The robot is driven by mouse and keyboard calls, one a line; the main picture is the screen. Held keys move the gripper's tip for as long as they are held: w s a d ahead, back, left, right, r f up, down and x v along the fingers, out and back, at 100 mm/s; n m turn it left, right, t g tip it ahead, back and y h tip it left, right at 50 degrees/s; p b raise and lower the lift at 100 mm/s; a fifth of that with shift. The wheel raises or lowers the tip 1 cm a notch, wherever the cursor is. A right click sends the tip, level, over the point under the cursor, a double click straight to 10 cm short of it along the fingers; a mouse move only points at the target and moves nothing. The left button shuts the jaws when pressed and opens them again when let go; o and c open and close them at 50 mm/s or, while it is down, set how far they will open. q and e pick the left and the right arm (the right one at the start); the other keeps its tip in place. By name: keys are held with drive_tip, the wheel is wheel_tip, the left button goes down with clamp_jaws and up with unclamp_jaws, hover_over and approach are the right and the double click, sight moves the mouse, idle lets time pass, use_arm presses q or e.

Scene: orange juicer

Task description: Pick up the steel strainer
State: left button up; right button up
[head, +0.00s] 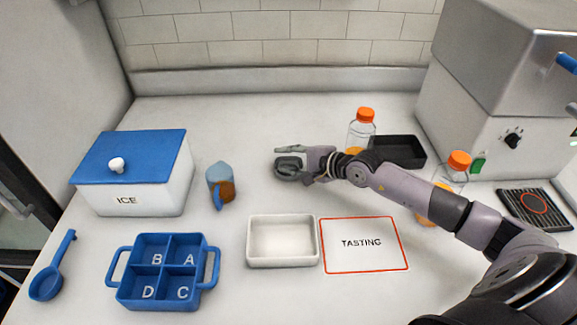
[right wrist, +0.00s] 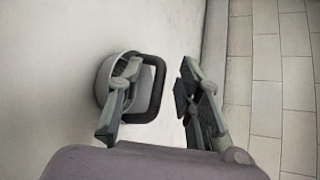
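The steel strainer is a round grey bowl (right wrist: 102,88) with a black looped handle (right wrist: 160,85) in the right wrist view. My right gripper (right wrist: 163,72) is open there. Its left finger overlaps the bowl and handle loop, and its right finger is apart on the other side of the handle's outer bar. Whether a finger touches the handle, I cannot tell. In the head view my right gripper (head: 283,160) is low over the back middle of the counter, and the strainer is hard to separate from the fingers. My left gripper is not in view.
An amber-filled jug (head: 220,184) stands left of the gripper. A white tray (head: 282,263) and a tasting mat (head: 363,266) lie in front. An orange-capped bottle (head: 361,130) and black tray (head: 410,152) are to the right, near my arm. The counter behind is clear.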

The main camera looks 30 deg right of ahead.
clamp_jaws()
idle(0.6)
